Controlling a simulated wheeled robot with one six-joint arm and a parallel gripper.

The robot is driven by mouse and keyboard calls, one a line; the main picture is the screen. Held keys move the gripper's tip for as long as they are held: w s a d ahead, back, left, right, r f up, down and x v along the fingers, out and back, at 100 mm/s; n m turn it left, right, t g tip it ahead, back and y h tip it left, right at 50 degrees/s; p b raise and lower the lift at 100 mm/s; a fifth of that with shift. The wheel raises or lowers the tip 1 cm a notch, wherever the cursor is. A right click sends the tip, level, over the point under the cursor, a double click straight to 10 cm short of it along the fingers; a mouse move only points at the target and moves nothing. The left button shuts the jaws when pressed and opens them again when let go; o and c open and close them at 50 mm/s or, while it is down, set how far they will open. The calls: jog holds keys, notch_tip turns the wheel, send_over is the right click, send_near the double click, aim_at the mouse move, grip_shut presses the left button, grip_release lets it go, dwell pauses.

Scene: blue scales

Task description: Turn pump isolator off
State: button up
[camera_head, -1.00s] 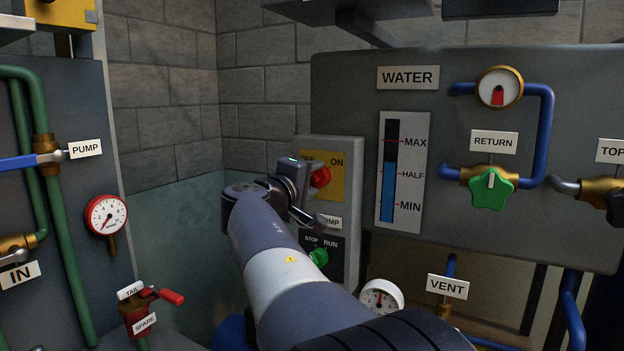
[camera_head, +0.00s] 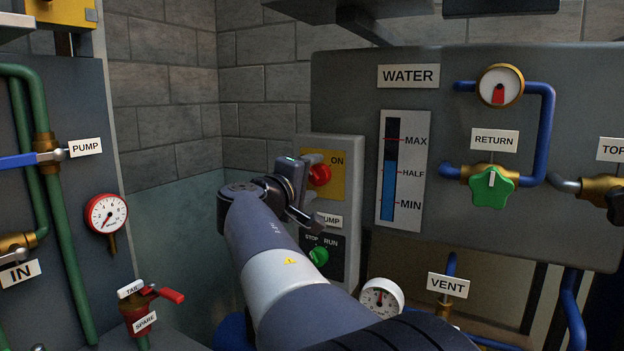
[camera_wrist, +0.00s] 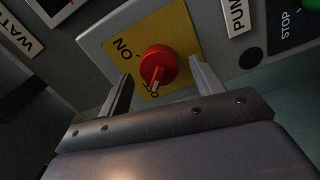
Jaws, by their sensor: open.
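The pump isolator is a red rotary knob (camera_head: 319,175) on a yellow plate with ON and OFF marks, at the top of a grey box (camera_head: 346,146). In the wrist view the red knob (camera_wrist: 158,65) shows between the fingers, a little beyond the fingertips; its pale pointer bar points toward the partly hidden lower lettering. My gripper (camera_wrist: 160,80) is open and empty, with one finger on each side of the knob's line. In the head view my gripper (camera_head: 302,190) is just left of the knob, and my wrist hides the OFF mark.
Below the isolator are a PUMP label (camera_head: 329,221) and a green STOP/RUN knob (camera_head: 319,256). A water gauge (camera_head: 389,170) and green RETURN valve (camera_head: 491,187) are to the right. A dial (camera_head: 381,298) sits lower right. Clear wall lies left of the box.

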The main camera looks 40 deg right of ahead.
jog(key=b+v, duration=0.1)
jog(key=v, duration=0.9)
jog(key=p+x, duration=0.1)
jog(key=x, duration=1)
jog(key=shift+s+a, duration=0.1)
jog(key=shift+a, duration=0.05)
